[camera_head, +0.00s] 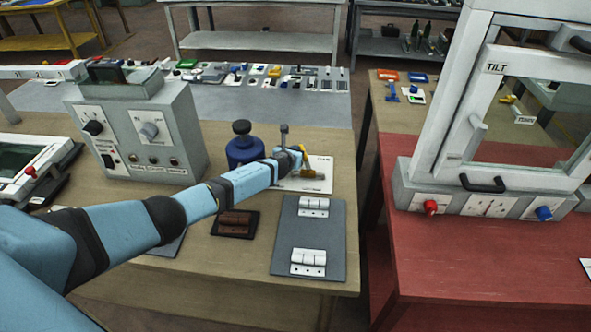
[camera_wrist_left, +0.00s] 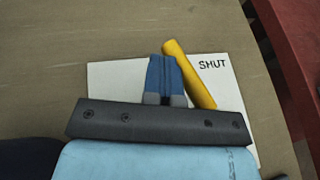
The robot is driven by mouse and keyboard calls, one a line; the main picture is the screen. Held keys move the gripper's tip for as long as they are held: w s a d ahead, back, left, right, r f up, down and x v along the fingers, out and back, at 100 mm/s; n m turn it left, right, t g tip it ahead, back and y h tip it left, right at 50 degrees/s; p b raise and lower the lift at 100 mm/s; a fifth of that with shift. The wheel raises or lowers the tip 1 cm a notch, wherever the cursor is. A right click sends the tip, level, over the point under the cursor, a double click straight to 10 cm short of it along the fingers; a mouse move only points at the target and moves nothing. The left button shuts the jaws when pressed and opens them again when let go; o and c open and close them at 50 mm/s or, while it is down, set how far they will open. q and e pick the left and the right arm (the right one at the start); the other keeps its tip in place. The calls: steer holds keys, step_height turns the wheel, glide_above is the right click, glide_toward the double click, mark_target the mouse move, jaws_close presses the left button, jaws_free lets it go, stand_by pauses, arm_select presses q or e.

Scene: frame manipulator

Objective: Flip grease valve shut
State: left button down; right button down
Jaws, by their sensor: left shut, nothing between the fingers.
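The valve's yellow handle (camera_wrist_left: 189,73) lies slanted over a white plate (camera_wrist_left: 116,80) marked SHUT in the left wrist view. In the head view the yellow handle (camera_head: 313,175) shows partly behind my gripper, on the white plate (camera_head: 318,186). My left gripper (camera_wrist_left: 165,78) is shut and empty, with its blue fingers just left of the handle and close alongside it. Whether they touch it, I cannot tell. In the head view my left gripper (camera_head: 298,154) is over the plate. The valve body is mostly hidden by my gripper. My right gripper is not in view.
A dark blue pot (camera_head: 243,150) with a black knob stands left of the plate. A grey control box (camera_head: 140,130) stands further left. A grey hinge board (camera_head: 308,238) and a brown hinge block (camera_head: 236,223) lie nearer. A red table with a tilting window frame (camera_head: 445,110) is at right.

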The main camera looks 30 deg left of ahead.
arm_select(q)
steer(key=shift+w+d+f+h, duration=0.1)
steer(key=shift+w+f+h, duration=0.1)
steer(key=shift+h, duration=0.1)
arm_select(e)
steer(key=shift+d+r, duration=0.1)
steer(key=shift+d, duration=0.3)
arm_select(q)
steer(key=shift+s+r, duration=0.15)
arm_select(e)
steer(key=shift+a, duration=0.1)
